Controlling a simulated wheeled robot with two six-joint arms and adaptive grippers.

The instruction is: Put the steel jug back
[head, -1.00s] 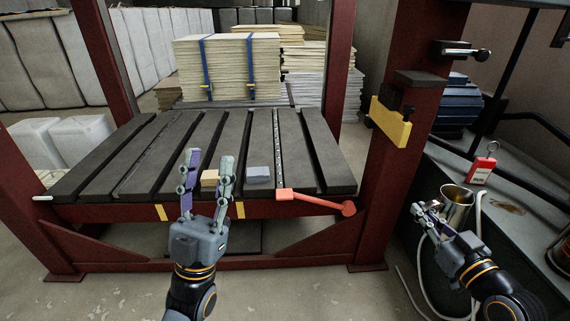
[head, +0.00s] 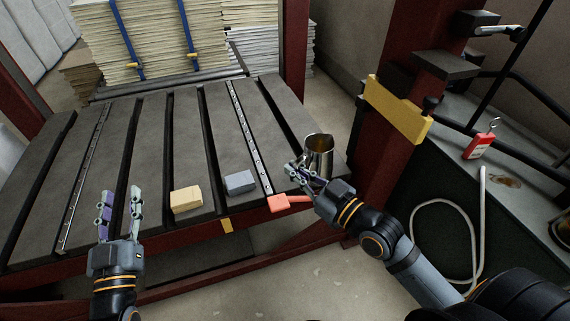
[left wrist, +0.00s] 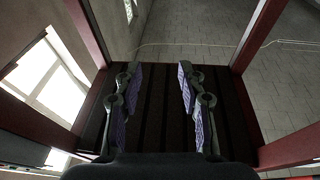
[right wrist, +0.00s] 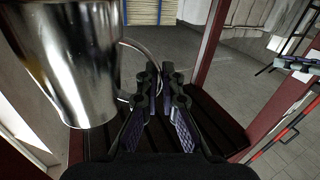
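The steel jug (head: 318,150) is upright at the right end of the slatted table (head: 140,150). It also shows large at the left of the right wrist view (right wrist: 75,60). My right gripper (head: 300,172) is beside the jug, its fingers close together on the thin looped handle (right wrist: 148,58). I cannot tell whether the jug touches the table or hangs just above it. My left gripper (head: 120,203) is empty, with its fingers apart, over the table's left front part; its parted fingers show in the left wrist view (left wrist: 160,85).
A tan block (head: 186,200) and a grey block (head: 239,183) lie on the slats. A red post with a yellow bracket (head: 397,108) stands to the right. A bench with a red tag (head: 480,146) is farther right.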

